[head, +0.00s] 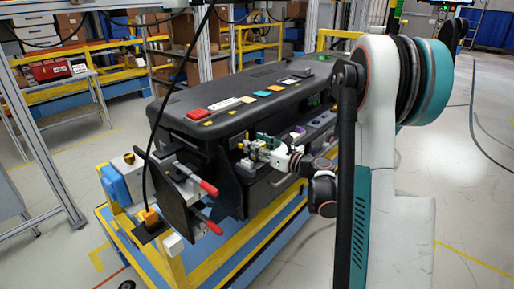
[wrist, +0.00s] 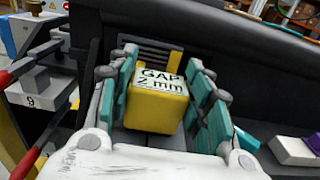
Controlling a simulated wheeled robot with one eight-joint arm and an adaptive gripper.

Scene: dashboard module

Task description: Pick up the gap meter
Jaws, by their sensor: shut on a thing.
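The gap meter (wrist: 155,108) is a yellow block with a white top face marked "GAP 2 mm". It shows in the middle of the wrist view, between the teal pads of my gripper (wrist: 160,88). The gripper is shut on it, with one finger along each side. In the head view my gripper (head: 262,150) is at the front side of the dark dashboard module (head: 190,115), above its lower ledge. The gap meter is too small and too covered there to make out clearly. Its underside is hidden in both views.
Red-handled clamps (head: 208,188) stand at the module's left end. A white and purple block (wrist: 295,150) and a teal piece (wrist: 246,138) lie right of my gripper. A grey block marked 9 (wrist: 35,97) is at the left. A yellow-framed cart (head: 262,240) carries the module.

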